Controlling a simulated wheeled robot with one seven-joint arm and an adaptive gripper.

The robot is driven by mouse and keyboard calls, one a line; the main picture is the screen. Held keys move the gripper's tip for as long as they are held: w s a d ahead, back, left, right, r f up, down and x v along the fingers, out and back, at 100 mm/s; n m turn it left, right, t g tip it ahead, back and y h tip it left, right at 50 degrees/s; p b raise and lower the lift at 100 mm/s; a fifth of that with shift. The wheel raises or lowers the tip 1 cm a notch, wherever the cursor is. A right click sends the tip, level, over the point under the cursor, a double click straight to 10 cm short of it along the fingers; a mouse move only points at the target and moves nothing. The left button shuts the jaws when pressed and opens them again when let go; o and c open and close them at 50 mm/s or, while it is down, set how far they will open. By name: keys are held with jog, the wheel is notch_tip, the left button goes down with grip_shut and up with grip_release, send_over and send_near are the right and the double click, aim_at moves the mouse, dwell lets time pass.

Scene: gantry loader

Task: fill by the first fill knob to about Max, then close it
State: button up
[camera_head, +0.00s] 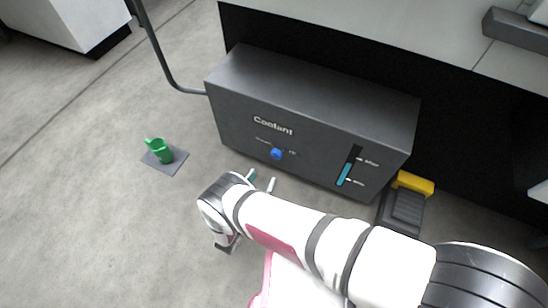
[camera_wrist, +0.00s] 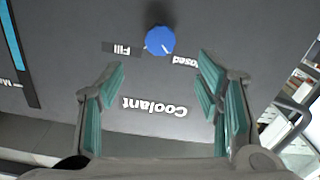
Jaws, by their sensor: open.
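The blue fill knob (camera_head: 276,154) is on the front of the dark Coolant box (camera_head: 310,95). In the wrist view the knob (camera_wrist: 160,40) lies ahead of the fingertips, between the Fill and Closed labels; which one it points to is not clear. The level gauge (camera_head: 349,166) at the box's right has a light blue column reaching above Min and a little under the Max mark. In the wrist view the gauge (camera_wrist: 12,50) is cut off at the left edge. My gripper (camera_head: 261,181) is open and empty, just below the knob and apart from it.
A green can (camera_head: 160,151) stands on a grey floor mat (camera_head: 172,162) left of the box. A pedal with a yellow top (camera_head: 413,184) is at the box's right. A pipe (camera_head: 160,60) runs into the box's left side. Floor in front is clear.

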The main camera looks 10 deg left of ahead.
aim_at(275, 156)
jog(key=b+x, duration=0.2)
jog(key=x, duration=0.8)
jog(key=shift+w+d, duration=0.1)
jog(key=shift+w, duration=0.3)
jog(key=c, duration=1.2)
